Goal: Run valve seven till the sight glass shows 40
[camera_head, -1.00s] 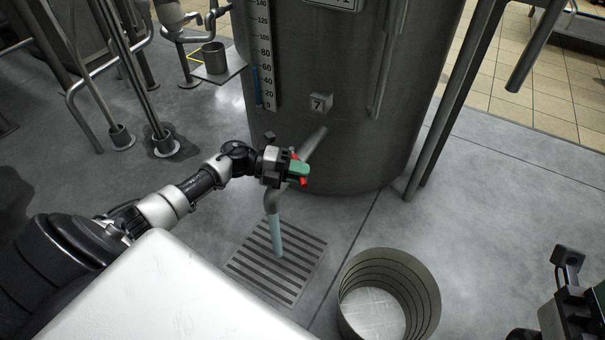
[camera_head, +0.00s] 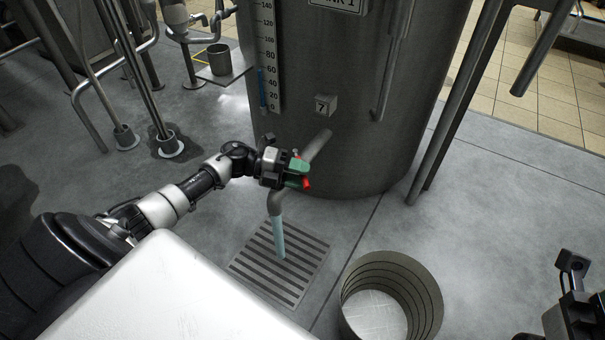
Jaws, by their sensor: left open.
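The sight glass (camera_head: 262,88) is on the left of the grey tank (camera_head: 370,130), beside a scale (camera_head: 270,60). Its blue column tops out near 60. The block marked 7 (camera_head: 323,106) sits above the valve pipe (camera_head: 318,143). The valve's red handle (camera_head: 306,183) shows at my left gripper (camera_head: 298,174), which is open with green fingertips around it. I cannot tell if they touch it. Pale blue liquid (camera_head: 279,238) runs from the downturned spout (camera_head: 275,202). My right gripper (camera_head: 574,300) is partly in view at the lower right; its fingertips are unclear.
The liquid falls onto a slotted floor drain (camera_head: 258,277). A round open metal container (camera_head: 432,290) stands right of the drain. A small cup (camera_head: 220,62) sits on a shelf left of the tank. Pipe legs (camera_head: 440,130) stand right of the tank.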

